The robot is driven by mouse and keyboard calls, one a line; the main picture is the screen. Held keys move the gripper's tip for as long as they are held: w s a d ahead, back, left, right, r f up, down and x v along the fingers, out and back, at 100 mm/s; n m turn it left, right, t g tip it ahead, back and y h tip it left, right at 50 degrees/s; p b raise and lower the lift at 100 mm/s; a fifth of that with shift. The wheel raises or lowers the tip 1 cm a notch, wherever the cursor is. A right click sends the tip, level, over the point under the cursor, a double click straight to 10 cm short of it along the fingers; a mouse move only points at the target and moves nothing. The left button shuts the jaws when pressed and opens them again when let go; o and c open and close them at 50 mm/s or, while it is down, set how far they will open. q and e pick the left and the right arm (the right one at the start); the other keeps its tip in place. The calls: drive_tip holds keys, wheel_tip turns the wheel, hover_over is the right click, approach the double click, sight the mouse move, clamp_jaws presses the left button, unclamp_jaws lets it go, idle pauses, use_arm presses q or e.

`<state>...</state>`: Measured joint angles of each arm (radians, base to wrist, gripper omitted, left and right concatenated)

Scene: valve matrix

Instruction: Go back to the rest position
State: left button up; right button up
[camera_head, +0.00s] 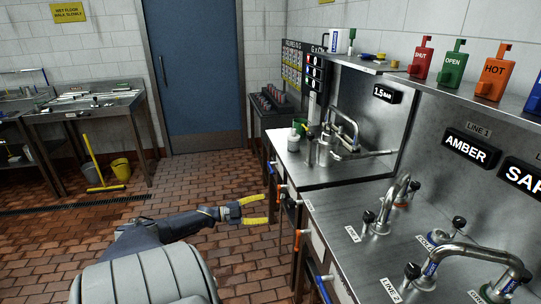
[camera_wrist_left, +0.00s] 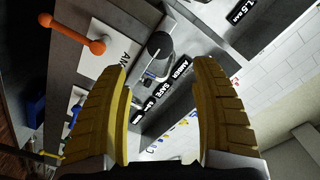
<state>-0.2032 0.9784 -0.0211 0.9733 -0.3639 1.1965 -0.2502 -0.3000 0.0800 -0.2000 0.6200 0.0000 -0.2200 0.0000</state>
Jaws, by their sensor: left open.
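My left gripper (camera_head: 262,210) is open and empty, with yellow fingers, held over the brick floor in front of the steel counter in the head view. Its two yellow fingers also show wide apart in the left wrist view (camera_wrist_left: 160,100), with nothing between them in grasp. My left arm reaches in from the lower left. My right gripper is not in view.
The steel counter (camera_head: 335,222) on the right carries curved taps with black knobs. An orange handle (camera_head: 298,240) sticks out from its front. Red, green and orange blocks stand on the shelf (camera_head: 470,98). Open floor lies around the gripper.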

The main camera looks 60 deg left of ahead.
use_arm(q)
drive_tip(key=shift+s+a, duration=0.15)
drive_tip(key=shift+s, duration=0.25)
